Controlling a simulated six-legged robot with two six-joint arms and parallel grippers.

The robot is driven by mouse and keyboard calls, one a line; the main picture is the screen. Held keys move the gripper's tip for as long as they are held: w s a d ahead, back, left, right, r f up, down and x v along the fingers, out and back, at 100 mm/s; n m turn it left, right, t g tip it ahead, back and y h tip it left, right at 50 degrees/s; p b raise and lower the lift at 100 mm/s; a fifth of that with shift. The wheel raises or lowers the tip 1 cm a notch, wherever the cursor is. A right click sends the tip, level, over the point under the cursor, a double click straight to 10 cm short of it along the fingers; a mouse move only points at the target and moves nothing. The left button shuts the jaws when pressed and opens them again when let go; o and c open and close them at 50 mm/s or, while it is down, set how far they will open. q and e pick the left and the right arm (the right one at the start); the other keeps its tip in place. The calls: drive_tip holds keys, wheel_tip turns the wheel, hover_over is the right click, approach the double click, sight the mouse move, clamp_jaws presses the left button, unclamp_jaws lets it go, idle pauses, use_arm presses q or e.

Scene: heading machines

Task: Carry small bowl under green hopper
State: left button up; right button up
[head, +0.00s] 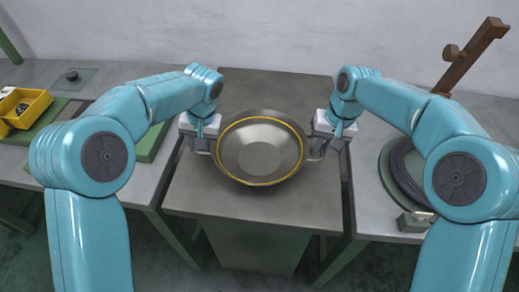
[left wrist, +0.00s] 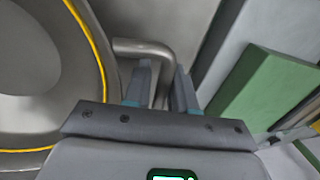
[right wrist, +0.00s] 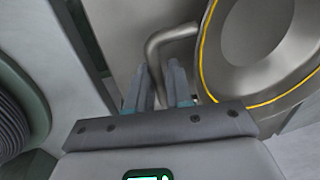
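The small bowl (head: 259,148) is a round, dark grey metal bowl with a yellow ring inside its rim and a bent handle at each side. It is level, at the middle grey table; I cannot tell whether it touches the top. My left gripper (head: 202,146) is at its left handle, and the left wrist view shows the fingers (left wrist: 163,85) closed around the bar. My right gripper (head: 321,149) is at its right handle, and the right wrist view shows the fingers (right wrist: 161,85) closed around that bar. No green hopper is recognisable in any view.
The middle table (head: 270,205) has bare room before and behind the bowl. Gaps separate it from the side tables. On the left are a yellow bin (head: 24,108) and a green board (head: 152,143). On the right are a dark coil (head: 405,170) and a brown upright bar (head: 468,58).

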use_arm(q)
drive_tip(key=shift+f, duration=0.1)
use_arm(e)
drive_tip(key=shift+f, duration=0.15)
use_arm(q)
clamp_jaws()
use_arm(e)
clamp_jaws()
use_arm(q)
drive_tip(key=shift+r, duration=0.2)
use_arm(e)
drive_tip(key=shift+r, duration=0.2)
